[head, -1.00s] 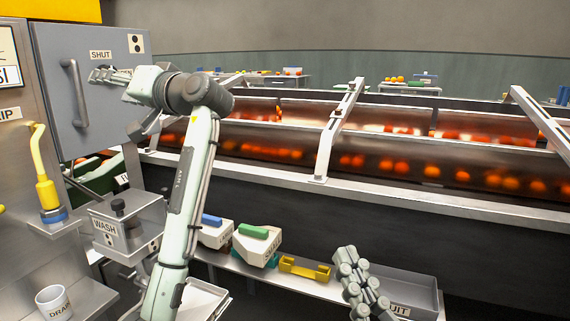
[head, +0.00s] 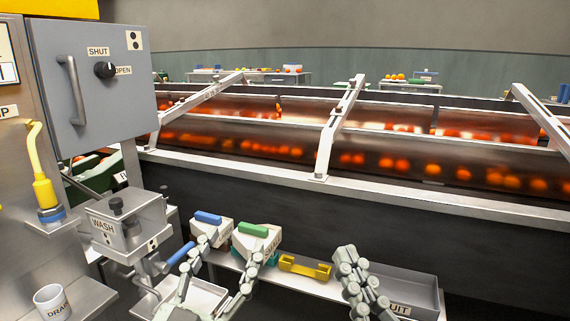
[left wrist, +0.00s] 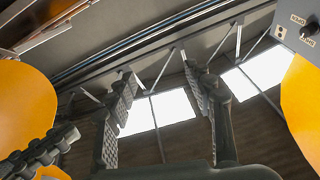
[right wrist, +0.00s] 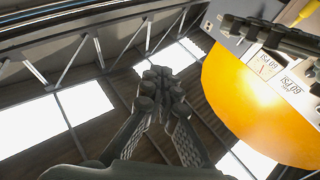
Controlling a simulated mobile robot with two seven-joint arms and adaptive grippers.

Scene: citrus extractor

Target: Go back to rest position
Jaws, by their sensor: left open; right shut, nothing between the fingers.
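My left gripper (head: 234,246) is low in the head view, fingers up and spread apart, in front of the shelf. In the left wrist view its fingers (left wrist: 160,84) are apart with nothing between them. My right gripper (head: 350,262) stands fingers up in front of the grey tray. In the right wrist view its fingertips (right wrist: 157,82) meet, with nothing held. The black knob (head: 105,70) on the grey cabinet (head: 95,110) is fully visible beside its SHUT and OPEN labels, with no gripper near it.
The shelf holds white boxes with a blue block (head: 208,217) and a green block (head: 253,229), a yellow holder (head: 305,267) and a grey tray (head: 412,288). The WASH box (head: 130,225) and DRAIN cup (head: 52,302) are at left. Behind runs the fruit trough (head: 400,190).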

